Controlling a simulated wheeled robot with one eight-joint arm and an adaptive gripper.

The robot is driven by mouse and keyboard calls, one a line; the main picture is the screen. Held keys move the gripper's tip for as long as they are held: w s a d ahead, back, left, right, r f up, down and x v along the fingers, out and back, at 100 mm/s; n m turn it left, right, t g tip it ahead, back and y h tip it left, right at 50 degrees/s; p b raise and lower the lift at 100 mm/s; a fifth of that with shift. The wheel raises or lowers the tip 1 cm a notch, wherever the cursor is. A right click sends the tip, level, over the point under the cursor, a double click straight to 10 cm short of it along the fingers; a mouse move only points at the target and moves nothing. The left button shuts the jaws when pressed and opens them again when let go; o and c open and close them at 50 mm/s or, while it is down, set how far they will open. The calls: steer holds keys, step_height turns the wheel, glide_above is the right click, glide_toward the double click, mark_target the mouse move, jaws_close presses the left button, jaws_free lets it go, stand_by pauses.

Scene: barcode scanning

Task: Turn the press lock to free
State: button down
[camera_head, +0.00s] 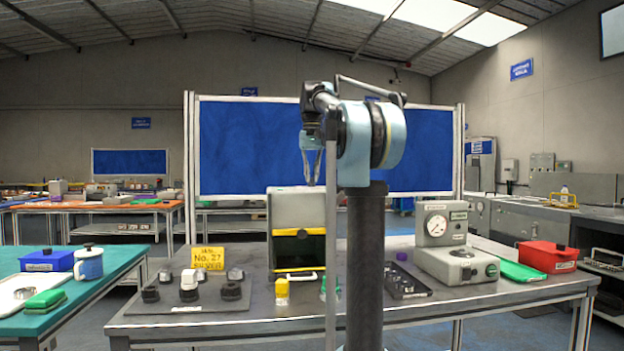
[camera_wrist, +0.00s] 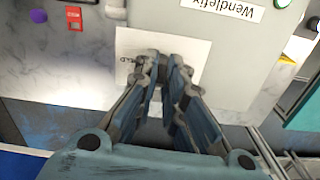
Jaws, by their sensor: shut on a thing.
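The grey press housing (camera_head: 300,207) with yellow trim stands on the middle table in the head view. My gripper (camera_head: 312,178) points down at its top from behind. In the wrist view the grey housing (camera_wrist: 222,75) carries a "Wendlefix" label (camera_wrist: 222,12) and a white plate (camera_wrist: 133,50) with small dark marks. My gripper (camera_wrist: 172,65) is shut at this plate, its fingertips around the place of the press lock. The fingers hide the lock, and its turned position cannot be read.
A yellow sign (camera_head: 208,258) and several small dark and white parts lie left of the press. A gauge unit (camera_head: 441,224), a dark tray (camera_head: 405,282) and a red box (camera_head: 547,256) are on the right.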

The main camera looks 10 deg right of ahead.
steer(key=shift+w+n, duration=0.1)
steer(key=shift+n, duration=0.5)
steer(key=c, duration=1.7)
jaws_free()
step_height(320, 180, up, 12)
steer(key=shift+f, duration=0.1)
